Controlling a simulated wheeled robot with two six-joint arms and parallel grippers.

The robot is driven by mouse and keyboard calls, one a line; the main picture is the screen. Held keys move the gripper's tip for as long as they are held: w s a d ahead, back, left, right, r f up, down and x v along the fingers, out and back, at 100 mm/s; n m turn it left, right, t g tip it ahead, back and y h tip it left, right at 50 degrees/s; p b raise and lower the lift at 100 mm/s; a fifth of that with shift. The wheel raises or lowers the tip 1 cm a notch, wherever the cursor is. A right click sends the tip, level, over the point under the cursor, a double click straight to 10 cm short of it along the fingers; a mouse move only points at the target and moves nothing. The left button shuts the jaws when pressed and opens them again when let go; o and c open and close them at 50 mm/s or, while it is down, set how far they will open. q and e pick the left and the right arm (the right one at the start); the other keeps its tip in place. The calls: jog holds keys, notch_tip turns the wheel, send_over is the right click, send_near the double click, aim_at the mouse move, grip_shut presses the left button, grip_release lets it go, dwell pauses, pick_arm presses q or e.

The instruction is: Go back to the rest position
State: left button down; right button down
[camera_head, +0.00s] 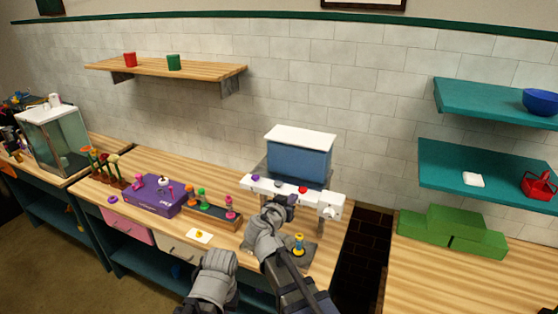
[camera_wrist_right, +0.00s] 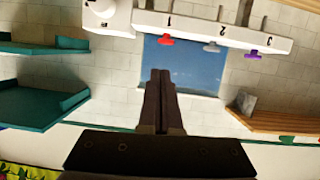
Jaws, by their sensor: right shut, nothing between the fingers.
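My right gripper (camera_head: 284,203) is in front of the white panel (camera_head: 264,188) below the blue box with a white lid (camera_head: 299,156). In the right wrist view its two dark fingers (camera_wrist_right: 160,76) are together with nothing between them. I cannot see the fingers touching any knob. My left arm shows only as a grey link at the bottom of the head view; its gripper is not visible.
The wooden counter holds a purple box (camera_head: 153,195), a tray of colored pegs (camera_head: 212,214), a white card (camera_head: 199,236) and a grey mat (camera_head: 295,255) with a yellow-and-blue piece (camera_head: 298,244). Green blocks (camera_head: 452,231) sit right, beyond a dark gap (camera_head: 362,250). Shelves hang above.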

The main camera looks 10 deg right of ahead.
jog(key=s+a+f+n+g+y+b, duration=0.1)
jog(key=s+a+f+n+g+b, duration=0.2)
jog(key=s+f, duration=0.5)
jog(key=s+f+n+g+y+b, duration=0.15)
jog(key=s+f+g+b, duration=0.35)
jog(key=f, duration=0.8)
jog(key=s+a+f+n+g+y+b, duration=0.25)
jog(key=s+a+f, duration=0.2)
jog(key=s, duration=0.25)
jog(key=s+a+f+n+g+y+b, duration=0.2)
jog(key=s+a+f+n+b, duration=0.15)
jog(key=s+f, duration=0.25)
jog(key=w+d+r+m+t+h+p, duration=0.2)
jog(key=w+d+r+m+t+p, duration=0.1)
jog(key=w+r, duration=0.6)
jog(key=w+d+r+m+t+h+p, duration=0.2)
jog(key=w+d+r+m+t+p, duration=0.2)
jog(key=w+r+p, duration=0.4)
jog(key=w+d+r+m+t+h+p, duration=0.3)
jog(key=w+r+t+p, duration=0.3)
jog(key=r, duration=1.1)
jog(key=w+d+m, duration=0.1)
jog(key=w, duration=0.2)
jog(key=shift+w+r, duration=0.35)
